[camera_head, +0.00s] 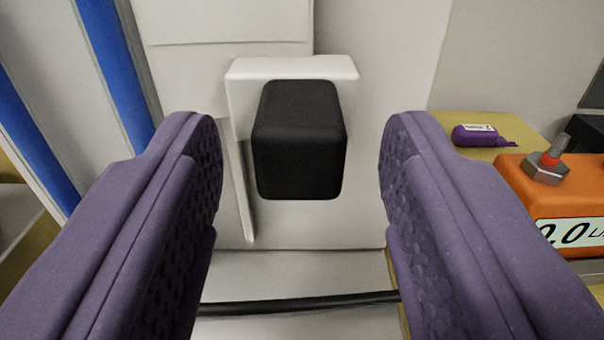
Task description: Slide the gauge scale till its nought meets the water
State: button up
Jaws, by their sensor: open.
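A black block-shaped knob (299,145) stands out from a white bracket (245,90) on a pale panel, in the middle of the view. My gripper (303,127) is open, with one purple finger on each side of the knob. Gaps show between both fingers and the knob, and the knob looks farther off than the fingertips. Two slanting blue strips, one (115,65) nearer the knob and one (30,130) at the far left, may be water columns. No scale marks or nought can be made out.
A black cable or rod (300,303) runs across below the knob. At right, a purple bottle (480,135) lies on a tan surface beside an orange device (560,200) with a number display and a metal nut on top. The panel right of the knob is bare.

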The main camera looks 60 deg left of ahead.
jog(key=p+v, duration=0.1)
jog(key=v, duration=0.4)
jog(key=shift+d, duration=0.1)
jog(key=w+d+r+t+h, duration=0.3)
jog(key=w+d+r+h, duration=0.35)
jog(key=w+r, duration=0.4)
jog(key=w+d+r+m+t+h, duration=0.1)
jog(key=w+d+r+m+h, duration=0.2)
jog(key=r, duration=0.4)
jog(key=w+d+r+m+t+h, duration=0.1)
jog(key=w+d+r+h, duration=0.1)
jog(key=d+r, duration=0.35)
jog(key=s+d+r+m+h, duration=0.1)
jog(key=s+r+m, duration=0.1)
jog(key=r, duration=0.5)
jog(key=s+d+r+m+t+h, duration=0.1)
jog(key=s+r+h, duration=0.15)
jog(key=r, duration=0.55)
jog(key=s+d+r+m+h, duration=0.1)
jog(key=s+d+r+m, duration=0.15)
jog(key=r, duration=0.45)
jog(key=s+r+m, duration=0.2)
jog(key=s+r, duration=1)
jog(key=s, duration=0.2)
jog(key=shift+y, duration=0.3)
